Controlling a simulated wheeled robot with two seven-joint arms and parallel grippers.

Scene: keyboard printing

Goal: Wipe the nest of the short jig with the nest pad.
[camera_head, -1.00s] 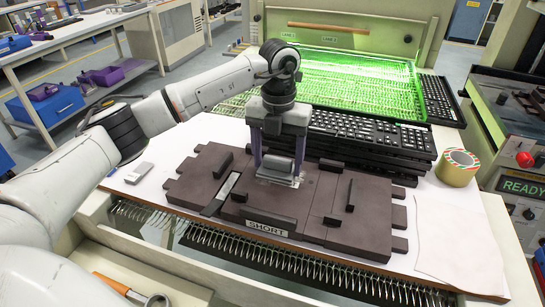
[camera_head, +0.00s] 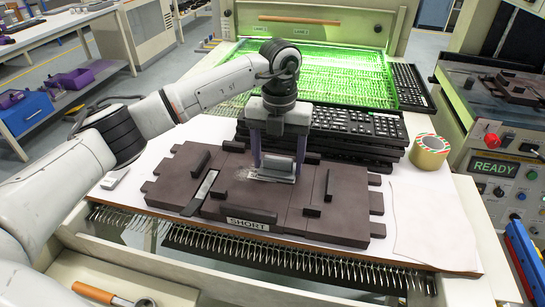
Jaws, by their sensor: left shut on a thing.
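The short jig (camera_head: 341,205) is a dark brown slab labelled SHORT, lying on the white-topped bench. My left gripper (camera_head: 277,163) points down over its middle, with its two fingers shut on the grey nest pad (camera_head: 277,167). The pad is low at the jig's nest (camera_head: 242,183) and seems to touch it. Pale smudges show on the nest surface left of and under the pad. The rest of the nest is partly hidden by the gripper and pad. My right gripper is not in view.
Stacked black keyboards (camera_head: 358,122) stand behind the jig, before a green-lit bed (camera_head: 320,75). A tape roll (camera_head: 429,151) and white sheet (camera_head: 432,225) lie to the right. A small grey block (camera_head: 114,179) lies left. A machine reading READY (camera_head: 494,168) stands at far right.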

